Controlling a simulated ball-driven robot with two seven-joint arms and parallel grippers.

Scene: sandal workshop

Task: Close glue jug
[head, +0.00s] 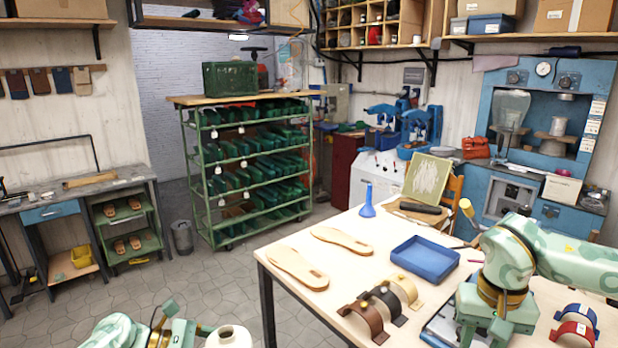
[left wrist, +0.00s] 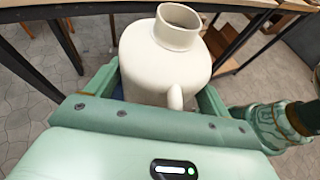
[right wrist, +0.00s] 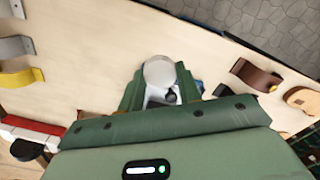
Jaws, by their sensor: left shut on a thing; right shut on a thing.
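The cream glue jug (left wrist: 168,60) is between the fingers of my left gripper (left wrist: 160,88), which is shut on it. Its neck is open at the top, with no cap on it, and its handle faces the wrist. In the head view the top of the jug (head: 229,338) shows at the bottom edge, left of the table. My right gripper (right wrist: 160,90) is shut on a pale round piece that looks like the jug's cap (right wrist: 159,72). It is above the table, well apart from the jug. The cap cannot be made out in the head view.
The workbench (head: 330,290) carries sandal soles (head: 298,268), a blue tray (head: 425,258), a blue funnel (head: 367,203) and several curved straps (head: 362,318). Its front left edge lies between the jug and my right gripper. Grey floor (head: 160,285) is open left of it.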

